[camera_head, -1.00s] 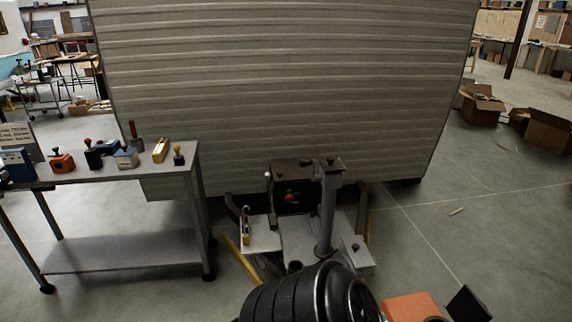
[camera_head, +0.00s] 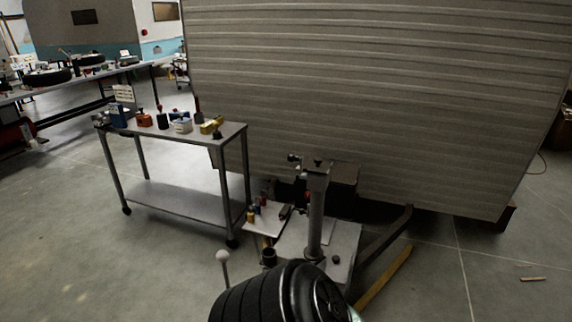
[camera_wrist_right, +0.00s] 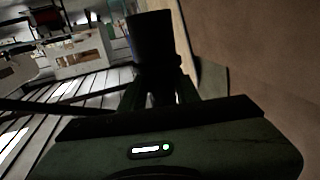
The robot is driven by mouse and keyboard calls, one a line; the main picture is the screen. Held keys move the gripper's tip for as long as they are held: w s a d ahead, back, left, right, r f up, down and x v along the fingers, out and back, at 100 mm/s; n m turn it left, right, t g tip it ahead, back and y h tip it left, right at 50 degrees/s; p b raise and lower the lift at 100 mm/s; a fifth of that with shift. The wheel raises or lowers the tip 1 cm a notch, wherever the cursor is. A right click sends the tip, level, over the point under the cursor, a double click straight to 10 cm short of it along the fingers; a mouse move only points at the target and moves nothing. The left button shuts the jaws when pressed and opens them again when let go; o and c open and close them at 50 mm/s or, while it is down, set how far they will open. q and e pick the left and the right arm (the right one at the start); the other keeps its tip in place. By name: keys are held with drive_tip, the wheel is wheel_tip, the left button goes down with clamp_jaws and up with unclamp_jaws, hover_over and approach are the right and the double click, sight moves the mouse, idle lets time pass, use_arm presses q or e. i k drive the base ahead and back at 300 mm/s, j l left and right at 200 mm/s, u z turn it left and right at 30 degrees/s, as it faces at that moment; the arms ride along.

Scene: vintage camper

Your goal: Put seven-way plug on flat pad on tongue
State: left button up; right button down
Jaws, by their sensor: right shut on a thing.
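In the right wrist view my right gripper (camera_wrist_right: 158,95) is shut on a dark, roughly cylindrical thing (camera_wrist_right: 151,38), which looks like the seven-way plug. The dim light hides its details. A smaller light plate (camera_head: 262,228) left of the post holds several small coloured items. I cannot tell for certain which plate is the flat pad. My right gripper and the plug do not show in the head view. My left gripper is not in view.
The camper's ribbed wall (camera_head: 380,90) stands behind the tongue. A wheeled metal cart (camera_head: 185,203) with several small items on top stands to the left. A yellow bar (camera_head: 384,280) lies right of the tongue.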

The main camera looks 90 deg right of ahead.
sight(327, 230)
drive_tip(key=k+l+u, duration=0.1)
drive_tip(key=k+u, duration=0.75)
drive_tip(key=k+j+u, duration=0.1)
drive_tip(key=k+u, duration=0.35)
drive_tip(key=k+j+u, duration=0.25)
drive_tip(key=u, duration=0.15)
drive_tip(key=k+l+u, duration=0.2)
drive_tip(key=k+u, duration=0.6)
drive_tip(key=u, duration=0.15)
drive_tip(key=k+u, duration=0.45)
drive_tip(key=k+z, duration=0.25)
drive_tip(key=k, duration=0.2)
drive_tip(key=z, duration=0.45)
drive_tip(key=l+z, duration=0.15)
drive_tip(key=z, duration=0.7)
drive_tip(key=l+z, duration=0.15)
drive_tip(key=z, duration=0.3)
drive_tip(key=k, duration=0.05)
